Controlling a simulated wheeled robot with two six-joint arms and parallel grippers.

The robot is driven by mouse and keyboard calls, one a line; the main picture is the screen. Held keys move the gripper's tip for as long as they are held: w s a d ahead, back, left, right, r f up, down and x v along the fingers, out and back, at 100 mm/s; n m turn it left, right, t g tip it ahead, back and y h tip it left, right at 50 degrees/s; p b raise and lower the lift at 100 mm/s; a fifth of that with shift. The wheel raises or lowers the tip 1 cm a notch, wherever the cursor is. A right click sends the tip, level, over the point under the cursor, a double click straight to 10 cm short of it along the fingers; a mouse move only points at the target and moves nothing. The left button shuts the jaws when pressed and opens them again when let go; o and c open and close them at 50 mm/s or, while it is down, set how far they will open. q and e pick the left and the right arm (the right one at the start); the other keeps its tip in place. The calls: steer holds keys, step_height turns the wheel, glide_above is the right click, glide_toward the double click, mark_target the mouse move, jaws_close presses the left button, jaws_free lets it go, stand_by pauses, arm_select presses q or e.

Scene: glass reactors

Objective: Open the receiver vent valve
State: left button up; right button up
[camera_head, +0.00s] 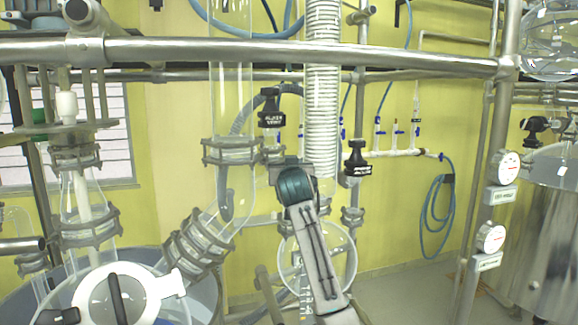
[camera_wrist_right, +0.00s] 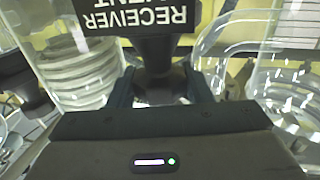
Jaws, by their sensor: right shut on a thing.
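The receiver vent valve (camera_head: 270,112) is a black knob with a black label, high in the middle of the head view, left of the coiled glass column. In the right wrist view its label (camera_wrist_right: 135,17) reads RECEIVER VENT upside down. My right gripper (camera_head: 276,158) reaches up to it from below. In the right wrist view the right gripper (camera_wrist_right: 160,88) has one finger on each side of the black valve body (camera_wrist_right: 157,65) and is shut on it. How far the valve is turned cannot be told. My left gripper is not in view.
The coiled column (camera_head: 322,100) stands right beside the valve. A second black labelled valve (camera_head: 357,160) is further right. A steel rail (camera_head: 250,50) crosses above, and glass tubing (camera_head: 228,130) stands close on the left. Gauges (camera_head: 506,167) hang at the right.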

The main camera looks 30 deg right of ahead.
steer(key=n+t+y, duration=0.1)
steer(key=n+y, duration=0.2)
steer(key=y, duration=0.1)
steer(key=n+y, duration=0.2)
steer(key=y, duration=0.2)
steer(key=shift+d+n+t+y, duration=0.15)
steer(key=shift+n+t+y, duration=0.25)
steer(key=shift+n+y, duration=0.7)
steer(key=shift+y, duration=0.4)
steer(key=o, duration=0.8)
steer(key=shift+c, duration=0.2)
steer(key=shift+m+h, duration=0.3)
steer(key=shift+h, duration=0.2)
steer(key=shift+m+h, duration=1.8)
steer(key=shift+h, duration=1)
